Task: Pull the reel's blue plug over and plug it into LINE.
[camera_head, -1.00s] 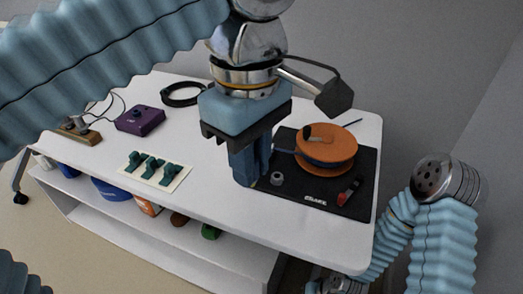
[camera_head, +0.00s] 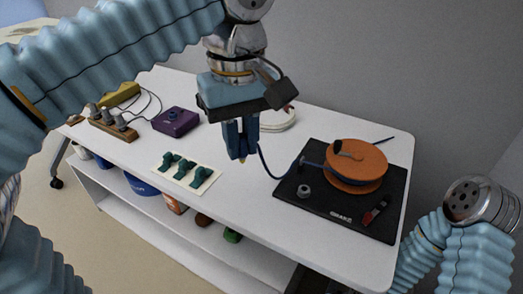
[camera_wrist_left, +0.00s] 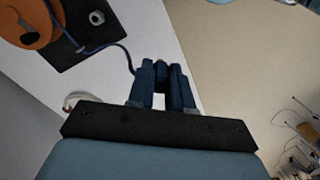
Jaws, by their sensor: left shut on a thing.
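The orange reel (camera_head: 362,161) lies on a black mat (camera_head: 322,209) at the right of the table. Its blue cable (camera_head: 283,174) runs left across the mat to my left gripper (camera_head: 241,152). In the left wrist view the cable leaves the plug toward the reel (camera_wrist_left: 28,22). A purple box (camera_head: 176,121) stands to the left; I cannot read a LINE label. My right gripper is out of view.
A white card with several green pieces (camera_head: 186,171) lies near the front edge. A wooden block with several grey plugs (camera_head: 112,123) and a yellow box (camera_head: 120,95) are far left. A white coil (camera_head: 279,119) lies behind my gripper. A grey nut (camera_head: 304,191) sits on the mat.

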